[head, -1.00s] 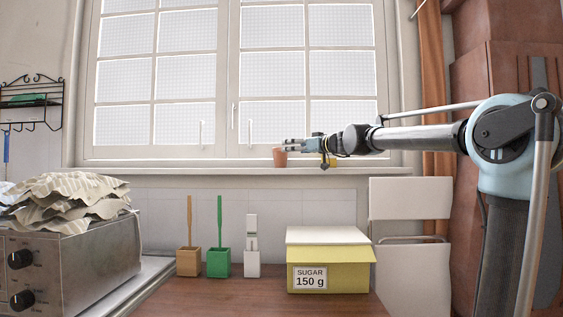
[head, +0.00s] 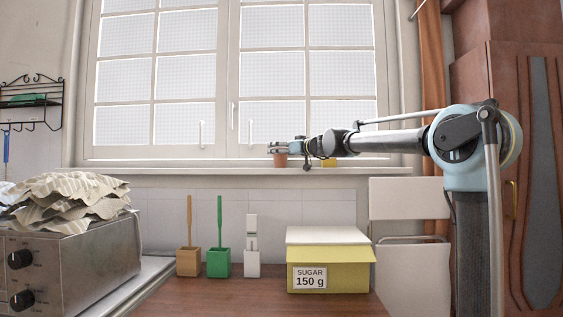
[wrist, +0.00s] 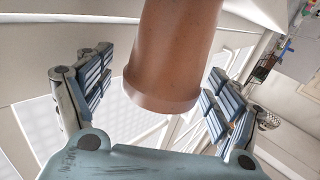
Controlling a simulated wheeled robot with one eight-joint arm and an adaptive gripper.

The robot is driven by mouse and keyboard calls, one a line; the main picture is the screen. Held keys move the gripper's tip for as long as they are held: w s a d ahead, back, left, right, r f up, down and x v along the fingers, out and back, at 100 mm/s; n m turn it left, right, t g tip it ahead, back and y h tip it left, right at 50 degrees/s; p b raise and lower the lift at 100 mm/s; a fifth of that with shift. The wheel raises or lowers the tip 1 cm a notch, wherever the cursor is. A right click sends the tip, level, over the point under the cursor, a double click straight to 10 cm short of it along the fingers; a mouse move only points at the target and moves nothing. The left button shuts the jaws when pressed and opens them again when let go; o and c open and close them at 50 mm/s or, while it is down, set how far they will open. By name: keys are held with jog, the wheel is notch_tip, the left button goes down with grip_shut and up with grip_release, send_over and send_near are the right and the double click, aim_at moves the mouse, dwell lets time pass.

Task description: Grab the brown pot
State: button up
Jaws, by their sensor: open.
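The brown pot (head: 280,160) stands on the windowsill in the head view, partly covered by my gripper (head: 278,149). In the wrist view the brown pot (wrist: 172,60) is large and close, and its rim lies between the two fingers of my gripper (wrist: 150,95). The fingers are spread wide, with a visible gap on each side of the pot. My gripper is open and holds nothing. I cannot tell from the head view whether the fingers touch the pot.
A small yellow thing (head: 328,163) stands on the windowsill (head: 200,170), right of the pot. Below are a yellow sugar box (head: 330,272), brush holders (head: 218,262) and a metal appliance (head: 75,260) topped with crumpled cloth. The window (head: 180,80) is behind the sill.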

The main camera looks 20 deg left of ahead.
jog(key=c, duration=1.3)
jog(key=shift+c, duration=0.2)
jog(key=shift+r, duration=0.1)
